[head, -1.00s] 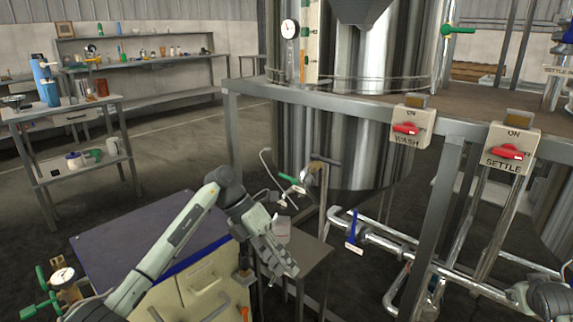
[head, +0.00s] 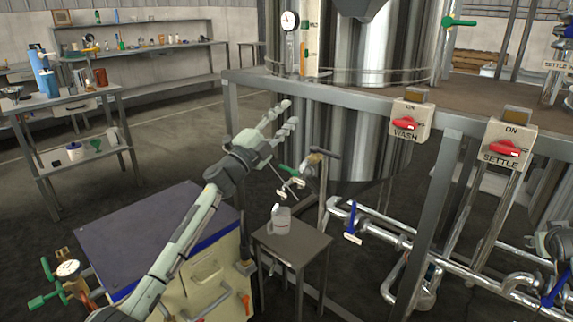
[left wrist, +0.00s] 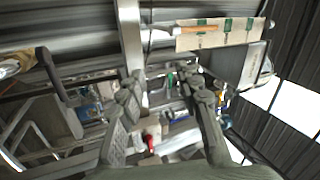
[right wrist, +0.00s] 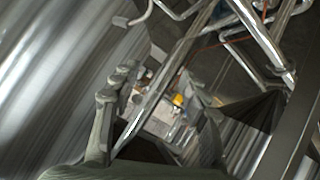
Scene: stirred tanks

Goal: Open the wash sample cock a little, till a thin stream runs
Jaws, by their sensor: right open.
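A small cock with a green handle (head: 288,170) and pale tags sticks out at the front of the steel tank (head: 335,125); I take it for the wash sample cock, but its tag is too small to read. No stream shows below it. My right gripper (right wrist: 155,105) is open and empty in the right wrist view.
A steel frame rail (head: 330,107) runs behind the left gripper, with red WASH (head: 407,122) and SETTLE (head: 505,147) switches. Pipes with a blue-handled valve (head: 352,220) lie right. A cabinet (head: 150,235) stands left.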

